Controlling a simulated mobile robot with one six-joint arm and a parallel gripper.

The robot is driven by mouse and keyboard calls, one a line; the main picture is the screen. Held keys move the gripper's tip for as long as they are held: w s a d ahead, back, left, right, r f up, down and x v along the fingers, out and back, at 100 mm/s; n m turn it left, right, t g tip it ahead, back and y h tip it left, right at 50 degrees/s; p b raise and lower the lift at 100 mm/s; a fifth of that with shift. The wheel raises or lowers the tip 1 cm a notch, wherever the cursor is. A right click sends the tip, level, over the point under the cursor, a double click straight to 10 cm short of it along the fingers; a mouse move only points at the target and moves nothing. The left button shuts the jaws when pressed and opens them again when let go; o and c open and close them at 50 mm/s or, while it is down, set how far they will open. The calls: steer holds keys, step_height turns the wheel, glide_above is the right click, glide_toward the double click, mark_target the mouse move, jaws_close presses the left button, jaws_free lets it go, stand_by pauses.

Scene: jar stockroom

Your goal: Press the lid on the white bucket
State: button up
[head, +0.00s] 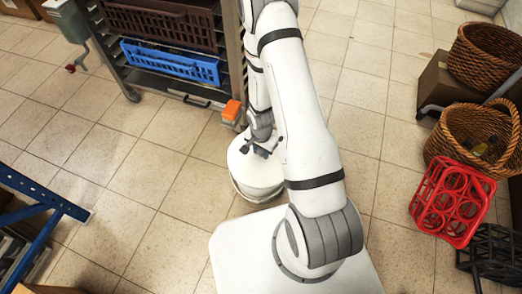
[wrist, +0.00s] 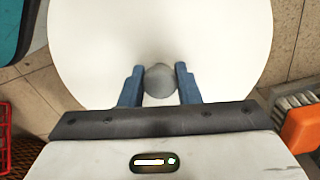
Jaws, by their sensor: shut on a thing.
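The white bucket (head: 262,190) stands on the tiled floor in front of my base, partly hidden behind my arm in the head view. A round white lid (head: 243,165) is over its top; it fills much of the wrist view (wrist: 90,45). I cannot tell whether the lid is fully seated. My gripper (head: 264,150) is above the lid. In the wrist view its blue fingers (wrist: 161,75) are shut on the grey round knob (wrist: 161,80) at the lid's middle.
A wheeled rack with a blue crate (head: 170,62) and a brown crate (head: 160,22) stands behind. An orange-topped object (head: 231,110) is close behind the bucket. Wicker baskets (head: 470,135) and a red bottle carrier (head: 452,200) are at right.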

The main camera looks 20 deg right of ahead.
steer(key=shift+f+b, duration=0.6)
stand_by(1.4)
stand_by(0.3)
steer(key=o, duration=1.6)
steer(key=shift+c, duration=0.2)
steer(key=shift+r+p, duration=3.5)
steer(key=shift+r, duration=0.1)
steer(key=shift+f, duration=0.1)
jaws_close()
